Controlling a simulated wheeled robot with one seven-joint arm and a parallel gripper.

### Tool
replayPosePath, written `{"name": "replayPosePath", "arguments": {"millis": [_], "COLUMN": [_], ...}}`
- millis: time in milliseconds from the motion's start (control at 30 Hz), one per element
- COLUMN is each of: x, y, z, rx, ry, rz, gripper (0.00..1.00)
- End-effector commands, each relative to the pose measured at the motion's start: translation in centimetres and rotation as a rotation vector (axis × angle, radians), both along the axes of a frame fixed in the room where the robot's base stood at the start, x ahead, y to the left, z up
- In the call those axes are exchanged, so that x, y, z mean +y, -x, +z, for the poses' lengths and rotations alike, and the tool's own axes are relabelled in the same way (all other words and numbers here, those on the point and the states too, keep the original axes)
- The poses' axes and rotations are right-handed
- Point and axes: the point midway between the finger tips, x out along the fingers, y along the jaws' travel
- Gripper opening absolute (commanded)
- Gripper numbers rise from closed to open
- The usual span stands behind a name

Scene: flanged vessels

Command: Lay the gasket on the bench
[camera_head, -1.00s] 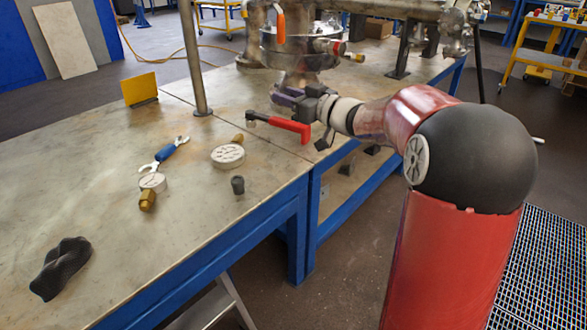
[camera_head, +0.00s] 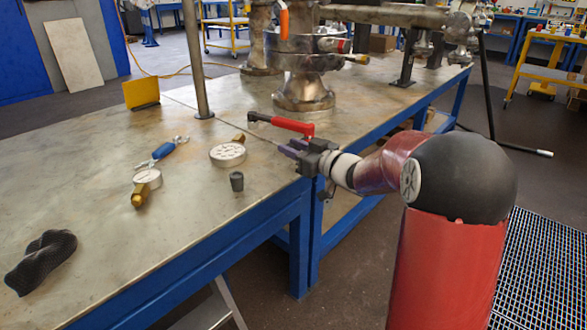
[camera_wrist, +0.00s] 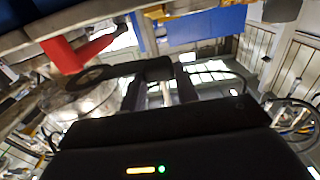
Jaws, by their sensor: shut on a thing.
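My gripper (camera_head: 284,148) is low over the bench (camera_head: 110,205), near its front edge and just in front of the red-handled tool. In the wrist view my gripper (camera_wrist: 160,88) is shut on the gasket (camera_wrist: 122,69), a thin dark flat ring with an open hole. The ring sticks out to the left of the fingers. In the head view the gasket is too thin to make out clearly. I cannot tell whether it touches the bench.
The red-handled tool (camera_head: 285,124) lies close behind my gripper. The flanged vessel (camera_head: 303,92) stands beyond it. A dark plug (camera_head: 237,182), gauges (camera_head: 228,154) (camera_head: 147,181), a blue-handled wrench (camera_head: 163,151) and a black glove-like item (camera_head: 40,262) lie left. Bare bench lies between them.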

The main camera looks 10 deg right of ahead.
Motion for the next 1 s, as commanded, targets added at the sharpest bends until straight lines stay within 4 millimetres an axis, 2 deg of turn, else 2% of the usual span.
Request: {"name": "replayPosePath", "arguments": {"millis": [167, 400, 800, 833, 967, 1000], "x": [0.0, 0.0, 0.0, 0.0, 0.0, 0.0], "y": [0.0, 0.0, 0.0, 0.0, 0.0, 0.0], "z": [-1.3, -4.7, -5.2, -5.0, -5.0, -5.0], "rx": [0.001, 0.002, 0.0, 0.0, 0.0, 0.0], "ry": [0.0, -0.001, 0.0, 0.0, 0.0, 0.0], "rz": [0.0, 0.0, 0.0, 0.0, 0.0, 0.0], "gripper": [0.07, 0.07, 0.07, 0.34, 0.51, 0.52]}}
